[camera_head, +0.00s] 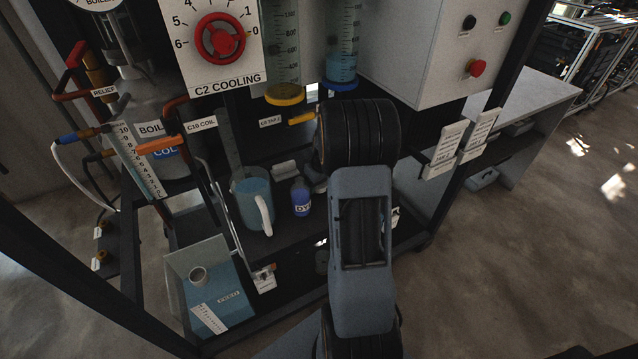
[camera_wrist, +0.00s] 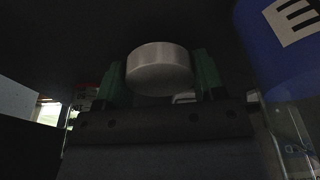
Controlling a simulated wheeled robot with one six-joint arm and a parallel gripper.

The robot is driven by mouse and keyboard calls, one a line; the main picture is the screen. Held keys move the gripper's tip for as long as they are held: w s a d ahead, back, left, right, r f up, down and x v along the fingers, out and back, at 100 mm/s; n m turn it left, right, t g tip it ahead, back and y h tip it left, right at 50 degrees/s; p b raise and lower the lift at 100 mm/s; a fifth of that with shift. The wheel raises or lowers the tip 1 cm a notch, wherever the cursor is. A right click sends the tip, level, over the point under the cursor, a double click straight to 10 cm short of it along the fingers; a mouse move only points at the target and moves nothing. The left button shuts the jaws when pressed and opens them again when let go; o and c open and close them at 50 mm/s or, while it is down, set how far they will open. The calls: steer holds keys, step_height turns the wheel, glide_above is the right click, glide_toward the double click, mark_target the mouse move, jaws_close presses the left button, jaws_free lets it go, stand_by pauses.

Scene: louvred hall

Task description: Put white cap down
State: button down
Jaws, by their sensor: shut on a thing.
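The white cap (camera_wrist: 158,68), a short pale round piece, sits between the green fingers of my gripper (camera_wrist: 160,80) in the wrist view. The fingers are shut on its sides. Its surroundings are dark there, and I cannot tell whether it touches anything else. In the head view my arm hides the gripper and the cap. A small bottle of blue liquid marked DY (camera_head: 301,197) stands on the dark shelf (camera_head: 285,240), left of my arm.
A jug of blue liquid (camera_head: 252,200) stands left of the bottle. A blue-grey tray (camera_head: 215,290) is at the lower left. The control box (camera_head: 430,50) and hanging tags (camera_head: 446,145) are at the right. A blue labelled object (camera_wrist: 285,40) is close at right in the wrist view.

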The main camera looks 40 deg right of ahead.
steer(key=shift+f+b, duration=0.5)
steer(key=shift+f, duration=0.1)
steer(key=shift+c, duration=1)
jaws_free()
steer(key=shift+r, duration=0.1)
steer(key=p+v, duration=0.3)
steer(key=v, duration=0.9)
steer(key=s+a+r, duration=0.2)
steer(key=s+a, duration=0.5)
steer(key=a, duration=0.4)
steer(key=s+a+r, duration=0.3)
steer(key=s+a, duration=0.4)
steer(key=a, duration=0.3)
steer(key=shift+a+t, duration=0.3)
steer(key=shift+a, duration=0.1)
